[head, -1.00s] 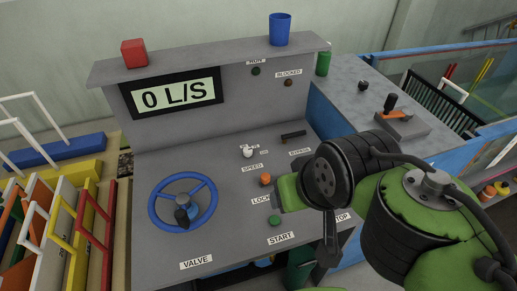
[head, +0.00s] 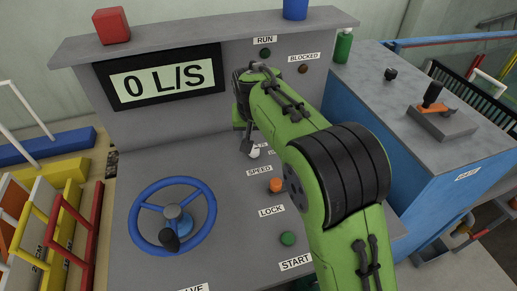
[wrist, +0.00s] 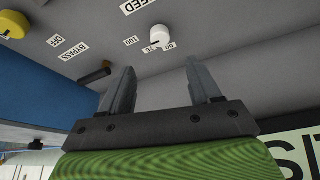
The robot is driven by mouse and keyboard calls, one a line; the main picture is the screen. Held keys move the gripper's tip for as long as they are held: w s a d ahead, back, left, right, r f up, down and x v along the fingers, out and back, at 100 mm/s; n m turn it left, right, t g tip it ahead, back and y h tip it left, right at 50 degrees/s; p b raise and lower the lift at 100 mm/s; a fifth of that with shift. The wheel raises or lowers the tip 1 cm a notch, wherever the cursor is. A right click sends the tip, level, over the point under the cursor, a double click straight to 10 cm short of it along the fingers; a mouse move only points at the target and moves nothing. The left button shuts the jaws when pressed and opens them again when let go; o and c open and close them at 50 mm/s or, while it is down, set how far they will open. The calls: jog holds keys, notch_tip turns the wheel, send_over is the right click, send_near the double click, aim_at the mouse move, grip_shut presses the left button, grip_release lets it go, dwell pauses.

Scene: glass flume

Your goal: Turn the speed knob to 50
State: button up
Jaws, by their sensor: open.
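The speed knob (head: 254,153) is small and white, on the grey console above the SPEED label. In the wrist view the knob (wrist: 159,35) has the marks 100, 75 and 50 beside it; I cannot tell which one it points at. My gripper (wrist: 159,66) is open and empty, its two fingers spread to either side of the knob's line. The knob appears beyond the fingertips, apart from them. In the head view my gripper (head: 247,142) is just behind the knob, partly hidden by my arm.
The display (head: 162,82) reads 0 L/S. A blue valve wheel (head: 172,216), an orange lock knob (head: 275,185) and a green start button (head: 287,238) are on the console. A dark bypass handle (wrist: 95,75) is near my gripper. A red block (head: 111,25) sits on the top ledge.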

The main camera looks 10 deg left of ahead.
aim_at(254, 149)
jog(key=b+x, duration=0.2)
jog(key=x, duration=1)
jog(key=shift+c, duration=0.2)
jog(key=c, duration=1)
